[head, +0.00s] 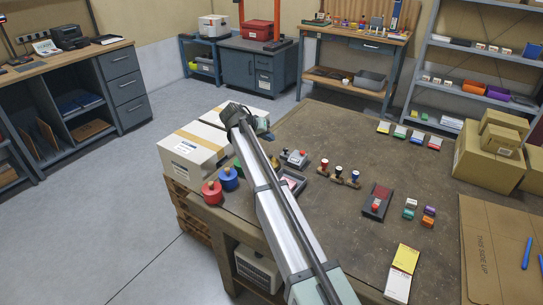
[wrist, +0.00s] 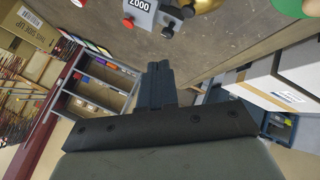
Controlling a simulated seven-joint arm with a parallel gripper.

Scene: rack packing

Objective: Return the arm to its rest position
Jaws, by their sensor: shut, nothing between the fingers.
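My gripper (wrist: 160,68) shows in the wrist view with its two dark fingers pressed together and nothing between them. It points out over the brown worktable, apart from the things there. In the head view my arm reaches from the bottom edge up across the left part of the worktable (head: 330,135). Its wrist end is above the table's far left corner, near the white boxes (head: 190,150). The fingers cannot be made out clearly in that view. A grey device marked 2000 (wrist: 139,8) lies beyond the fingertips in the wrist view.
Red (head: 211,193) and blue (head: 229,180) knobbed pieces stand left of my arm. Right of it are a stamp rack (head: 338,175), a red-and-black pad (head: 377,201), small coloured blocks (head: 428,221) and cardboard boxes (head: 486,157). The table's middle has bare room.

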